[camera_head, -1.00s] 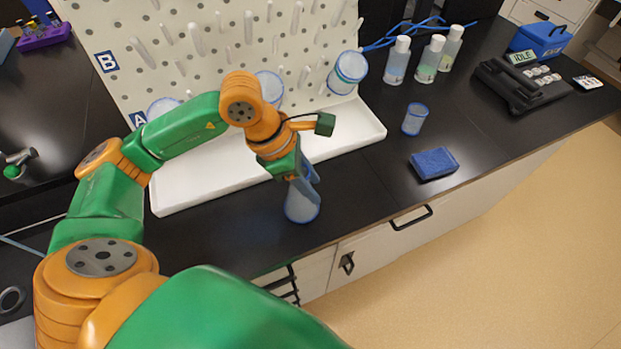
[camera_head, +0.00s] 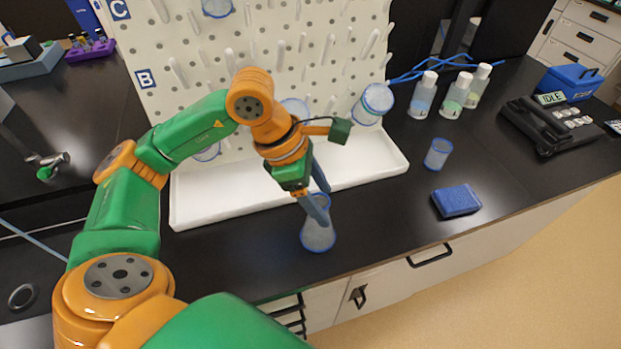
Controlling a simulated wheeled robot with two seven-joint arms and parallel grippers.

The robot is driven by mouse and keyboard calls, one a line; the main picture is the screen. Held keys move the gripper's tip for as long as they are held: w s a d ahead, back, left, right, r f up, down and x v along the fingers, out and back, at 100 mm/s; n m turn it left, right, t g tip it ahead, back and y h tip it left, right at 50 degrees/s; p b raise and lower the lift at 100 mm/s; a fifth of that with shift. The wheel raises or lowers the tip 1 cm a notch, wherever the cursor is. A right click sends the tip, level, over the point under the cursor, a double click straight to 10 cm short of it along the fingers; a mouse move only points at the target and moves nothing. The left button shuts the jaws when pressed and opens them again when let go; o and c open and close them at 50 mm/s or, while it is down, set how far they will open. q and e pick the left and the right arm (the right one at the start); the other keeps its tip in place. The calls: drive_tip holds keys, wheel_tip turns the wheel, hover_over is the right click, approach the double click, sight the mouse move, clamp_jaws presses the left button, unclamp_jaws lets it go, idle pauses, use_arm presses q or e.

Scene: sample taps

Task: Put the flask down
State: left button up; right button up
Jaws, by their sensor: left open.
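The flask (camera_head: 318,236) is a clear conical vessel with blue edges. It stands upright on the black bench in front of the white drip tray (camera_head: 215,205), near the bench's front edge. My left gripper (camera_head: 322,205) is at the flask's neck, with its two blue-grey fingers spread apart. One finger lies in front of the neck and the other behind it. I cannot tell whether a finger touches the glass. My right gripper is out of view.
A white pegboard (camera_head: 270,60) with hanging glassware rises behind the tray. To the right are a small beaker (camera_head: 438,153), a blue sponge-like block (camera_head: 456,201), several capped bottles (camera_head: 423,95) and a black device (camera_head: 550,125). Bare bench lies between the flask and the block.

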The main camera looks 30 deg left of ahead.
use_arm(q)
drive_tip(key=v, duration=0.7)
drive_tip(key=shift+a+r, duration=0.15)
drive_tip(key=shift+r, duration=0.15)
drive_tip(key=shift+s, duration=0.1)
